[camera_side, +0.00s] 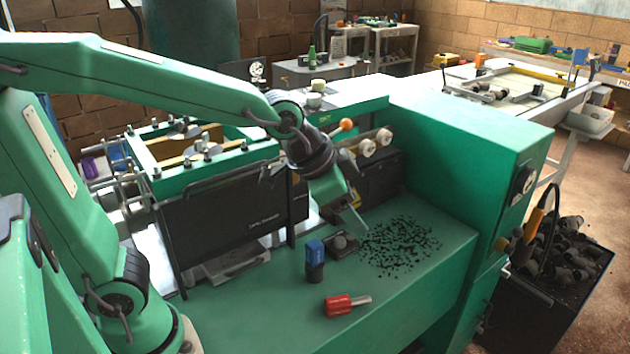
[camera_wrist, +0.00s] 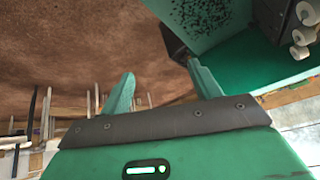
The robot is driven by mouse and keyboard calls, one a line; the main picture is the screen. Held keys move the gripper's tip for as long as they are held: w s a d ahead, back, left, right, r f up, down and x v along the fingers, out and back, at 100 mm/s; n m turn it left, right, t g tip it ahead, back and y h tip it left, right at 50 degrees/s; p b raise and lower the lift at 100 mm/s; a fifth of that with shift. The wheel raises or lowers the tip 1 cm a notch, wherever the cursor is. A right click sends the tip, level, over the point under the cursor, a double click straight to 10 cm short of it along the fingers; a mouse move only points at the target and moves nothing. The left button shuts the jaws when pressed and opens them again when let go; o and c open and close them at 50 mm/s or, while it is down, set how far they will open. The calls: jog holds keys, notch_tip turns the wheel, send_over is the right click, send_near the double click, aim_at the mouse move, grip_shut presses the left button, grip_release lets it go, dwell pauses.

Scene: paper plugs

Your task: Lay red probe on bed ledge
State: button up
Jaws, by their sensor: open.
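The red probe (camera_side: 340,305) lies on its side on the green bed ledge (camera_side: 400,290), near its front edge, with its grey metal end pointing right. My gripper (camera_side: 352,218) is above the ledge, behind and above the red probe and apart from it. In the wrist view my gripper (camera_wrist: 163,88) has its two green fingers spread with nothing between them. The red probe does not show in the wrist view.
A blue-topped dark cylinder (camera_side: 315,262) stands upright behind the red probe. A small dark piece (camera_side: 342,244) sits behind it. Black crumbs (camera_side: 400,246) cover the ledge to the right. A dark bin (camera_side: 555,285) stands beyond the machine's right side.

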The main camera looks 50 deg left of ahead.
notch_tip(320, 180, up, 12)
jog(key=g, duration=0.1)
dwell(0.5)
jog(key=shift+a+f, duration=0.1)
dwell(0.7)
